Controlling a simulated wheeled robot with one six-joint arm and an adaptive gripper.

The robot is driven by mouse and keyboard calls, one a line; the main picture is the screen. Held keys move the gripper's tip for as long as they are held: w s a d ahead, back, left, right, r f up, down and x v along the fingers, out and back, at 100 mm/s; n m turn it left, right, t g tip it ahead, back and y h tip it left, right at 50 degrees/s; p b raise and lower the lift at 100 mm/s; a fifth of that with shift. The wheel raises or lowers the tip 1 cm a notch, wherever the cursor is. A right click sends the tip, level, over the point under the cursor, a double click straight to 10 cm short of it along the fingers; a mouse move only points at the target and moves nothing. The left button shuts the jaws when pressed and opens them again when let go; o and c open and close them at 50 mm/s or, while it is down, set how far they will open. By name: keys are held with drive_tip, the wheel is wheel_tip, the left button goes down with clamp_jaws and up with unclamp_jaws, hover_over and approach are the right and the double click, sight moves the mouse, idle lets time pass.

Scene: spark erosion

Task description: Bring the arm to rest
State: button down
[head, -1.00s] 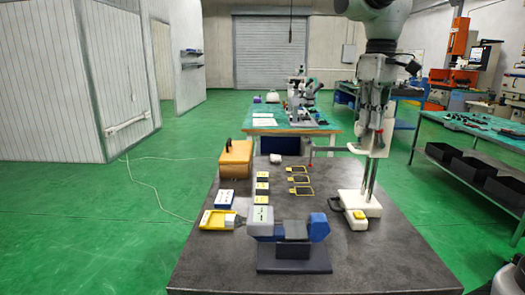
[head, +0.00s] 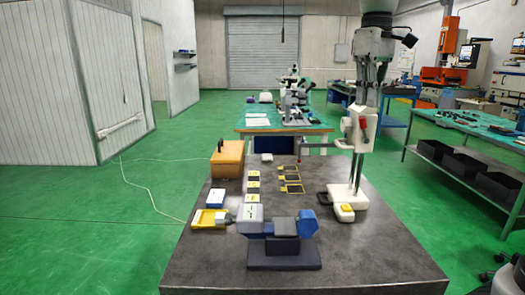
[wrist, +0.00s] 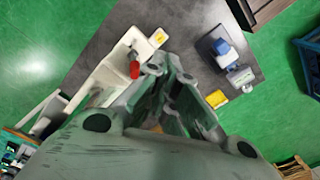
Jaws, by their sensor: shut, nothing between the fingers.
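My gripper (head: 369,80) is at the upper right in the head view, above the dark worktable (head: 215,265). It is shut and empty, and points down. The white height gauge (head: 347,202) stands upright behind and below it; my gripper covers part of its column. In the wrist view my gripper (wrist: 172,68) shows from close up, with the white gauge and its red knob (wrist: 134,69) beside the fingers. I cannot tell the exact gap between gripper and gauge.
A blue and grey vise-like device (head: 285,240) stands at the table front. A yellow tray (head: 210,218), an orange box (head: 227,159) and small yellow-framed pieces (head: 291,177) lie on the table. Green floor is free at the left. Another bench (head: 460,135) stands at the right.

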drive_tip(key=shift+w+a, duration=0.1)
drive_tip(key=s+d+f+m+t, duration=0.2)
drive_tip(key=s+d+f+m, duration=0.1)
drive_tip(key=s+d+f, duration=0.3)
drive_tip(key=s+d+f+m+t, duration=0.2)
drive_tip(key=s+d+f, duration=0.4)
drive_tip(key=s+f, duration=0.4)
drive_tip(key=s+m, duration=0.1)
drive_tip(key=s, duration=0.2)
drive_tip(key=shift+d+f, duration=0.15)
drive_tip(key=shift+d, duration=0.1)
